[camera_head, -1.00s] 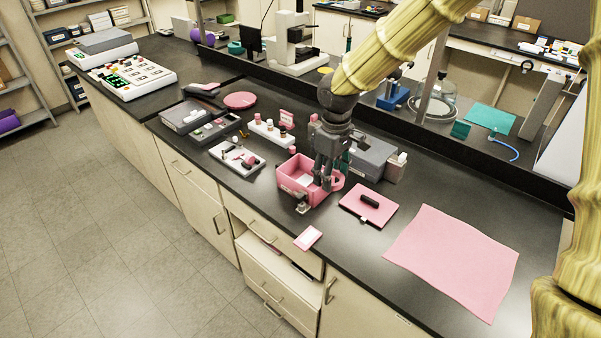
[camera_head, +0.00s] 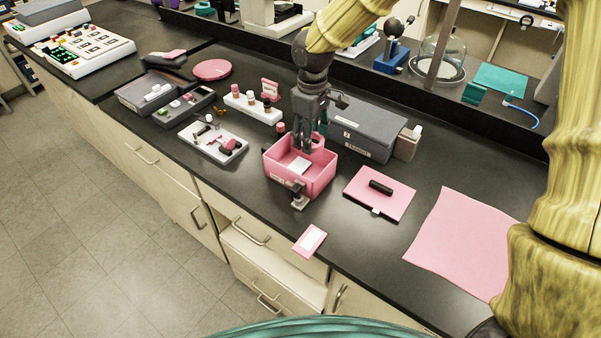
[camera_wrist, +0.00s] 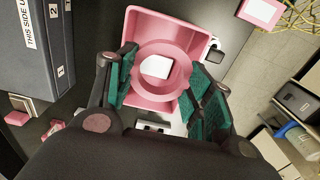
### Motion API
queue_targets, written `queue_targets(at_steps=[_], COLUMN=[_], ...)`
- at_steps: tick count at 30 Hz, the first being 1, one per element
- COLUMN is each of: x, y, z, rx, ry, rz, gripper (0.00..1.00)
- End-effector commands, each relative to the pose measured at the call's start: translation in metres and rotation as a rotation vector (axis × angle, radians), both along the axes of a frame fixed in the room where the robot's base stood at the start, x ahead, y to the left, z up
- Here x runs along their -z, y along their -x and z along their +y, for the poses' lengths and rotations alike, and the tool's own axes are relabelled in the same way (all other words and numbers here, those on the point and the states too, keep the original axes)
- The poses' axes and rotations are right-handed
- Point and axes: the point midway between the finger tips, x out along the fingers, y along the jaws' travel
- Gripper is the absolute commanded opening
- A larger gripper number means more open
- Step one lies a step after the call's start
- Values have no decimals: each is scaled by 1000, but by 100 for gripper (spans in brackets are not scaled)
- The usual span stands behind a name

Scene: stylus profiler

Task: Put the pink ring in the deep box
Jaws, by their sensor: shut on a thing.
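The deep box is an open pink box (camera_head: 290,181) on the black bench. A white card (camera_head: 300,165) lies on its floor. My gripper (camera_head: 308,148) is over the back part of the box, pointing down, and is shut on the pink ring. In the wrist view the ring (camera_wrist: 160,94) sits between the green finger pads, and the box (camera_wrist: 140,20) spreads out below it, with the card showing through the ring's hole. How high the ring is above the box floor is hard to tell. The fingers partly hide the ring in the head view.
A grey lidded case (camera_head: 366,133) stands just behind and right of the box. A pink clipboard (camera_head: 380,192) lies to the right, a white tray of small parts (camera_head: 213,142) to the left. A pink card (camera_head: 310,240) lies at the front edge, a pink sheet (camera_head: 460,240) further right.

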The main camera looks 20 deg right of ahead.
Motion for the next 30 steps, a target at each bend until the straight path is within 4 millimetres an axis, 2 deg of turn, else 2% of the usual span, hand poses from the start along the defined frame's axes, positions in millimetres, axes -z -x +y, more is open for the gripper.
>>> queue_targets(at_steps=[12, 20, 30], x=[50, 62, 96], y=[1, 1, 1], z=[-1, -1, -1], rx=[0, 2, 1], ry=[0, 1, 1], rz=[2, 1, 0], gripper=[9, 9, 9])
